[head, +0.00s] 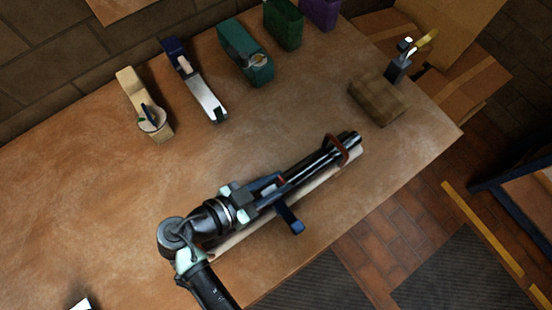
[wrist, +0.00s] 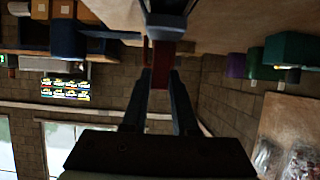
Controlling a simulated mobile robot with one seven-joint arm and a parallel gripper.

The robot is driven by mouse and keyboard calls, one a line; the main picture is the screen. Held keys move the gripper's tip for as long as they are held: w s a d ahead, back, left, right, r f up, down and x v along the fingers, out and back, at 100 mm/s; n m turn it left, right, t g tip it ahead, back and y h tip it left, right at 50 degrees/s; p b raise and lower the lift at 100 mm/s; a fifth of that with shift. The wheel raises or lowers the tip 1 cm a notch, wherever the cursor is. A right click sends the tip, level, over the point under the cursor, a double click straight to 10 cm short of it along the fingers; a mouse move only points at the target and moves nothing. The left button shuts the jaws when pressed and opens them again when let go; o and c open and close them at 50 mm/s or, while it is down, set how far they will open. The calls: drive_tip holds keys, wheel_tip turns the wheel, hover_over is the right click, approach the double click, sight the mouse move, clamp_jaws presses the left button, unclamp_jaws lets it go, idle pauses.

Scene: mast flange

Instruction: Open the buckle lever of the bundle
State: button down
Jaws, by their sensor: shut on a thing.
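The bundle (head: 325,162) is a set of dark rods lying along a pale strip on the table, with a brown-red strap (head: 337,150) round its far end. A blue buckle lever (head: 290,218) sticks out sideways from the bundle, towards the table's front edge. In the wrist view what looks like the lever (wrist: 108,34) runs left from the bundle. In the wrist view a dark red strip (wrist: 160,74) shows between the fingers (wrist: 160,88); the exact contact is hidden.
A row of things stands along the table's back: a beige holder (head: 145,103), a blue and white tool (head: 196,80), a teal block (head: 245,55) and a green block (head: 283,24). A brown block (head: 378,98) lies at the right. The table's left middle is clear.

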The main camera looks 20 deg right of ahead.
drive_tip(key=c, duration=0.7)
unclamp_jaws()
drive_tip(key=p+v, duration=0.3)
drive_tip(key=v, duration=1)
drive_tip(key=shift+d+p, duration=0.1)
drive_tip(key=shift+p, duration=0.2)
